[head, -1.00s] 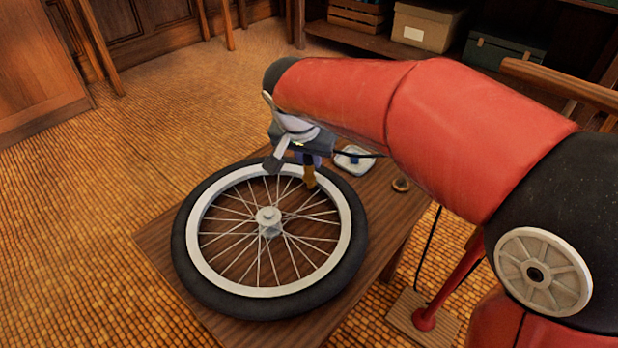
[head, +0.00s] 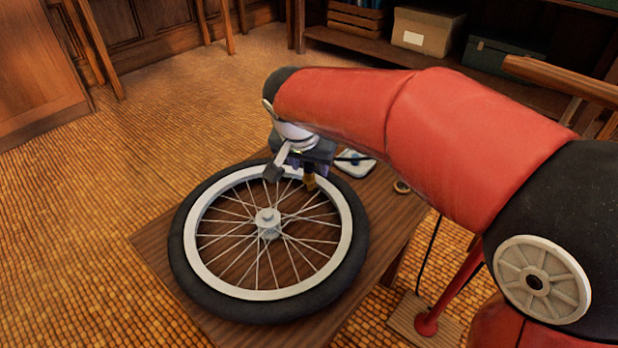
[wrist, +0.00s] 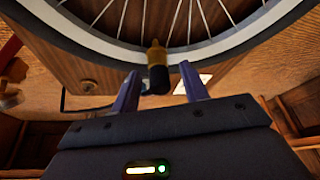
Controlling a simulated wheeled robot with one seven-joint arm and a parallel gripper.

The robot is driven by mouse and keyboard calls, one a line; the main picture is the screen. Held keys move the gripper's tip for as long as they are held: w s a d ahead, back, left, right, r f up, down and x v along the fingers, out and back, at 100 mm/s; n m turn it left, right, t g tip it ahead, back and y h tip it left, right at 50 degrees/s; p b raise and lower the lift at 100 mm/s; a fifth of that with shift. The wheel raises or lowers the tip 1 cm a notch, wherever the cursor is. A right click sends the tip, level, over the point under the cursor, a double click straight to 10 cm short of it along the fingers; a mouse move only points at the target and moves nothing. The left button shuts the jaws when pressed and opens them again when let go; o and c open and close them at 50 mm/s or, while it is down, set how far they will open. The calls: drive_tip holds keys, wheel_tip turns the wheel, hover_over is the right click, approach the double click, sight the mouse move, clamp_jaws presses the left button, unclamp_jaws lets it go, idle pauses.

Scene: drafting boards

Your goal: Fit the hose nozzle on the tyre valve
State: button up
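The wheel with its black tyre (head: 182,250) lies flat on a low wooden bench. The hose nozzle (head: 309,182), black with a brass end, is at the far inner side of the rim. In the wrist view the nozzle (wrist: 157,76) stands between the two purple fingers of my gripper (wrist: 158,90), with a gap on each side. The fingers are spread and do not visibly touch it. Its brass end overlaps the pale rim (wrist: 100,48). The tyre valve is hidden, so I cannot tell how the nozzle sits on it.
A pale tray with a blue item (head: 356,164) and a small ring (head: 402,187) lie on the bench (head: 395,215) beyond the wheel. A red pump (head: 432,318) stands on the floor at the right. Spokes surround the hub (head: 267,222).

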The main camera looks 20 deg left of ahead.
drive_tip(key=shift+r, duration=0.1)
drive_tip(key=p+v, duration=0.2)
drive_tip(key=v, duration=0.6)
drive_tip(key=s+d+r+p, duration=0.1)
drive_tip(key=d+r+p, duration=0.15)
drive_tip(key=d, duration=0.75)
drive_tip(key=s+d+r+p, duration=0.1)
drive_tip(key=d+r+p, duration=0.15)
drive_tip(key=d, duration=0.65)
drive_tip(key=s+d+t+p, duration=0.1)
drive_tip(key=s+d+p, duration=0.3)
drive_tip(key=s+d, duration=0.7)
drive_tip(key=d, duration=0.4)
drive_tip(key=shift+f, duration=0.35)
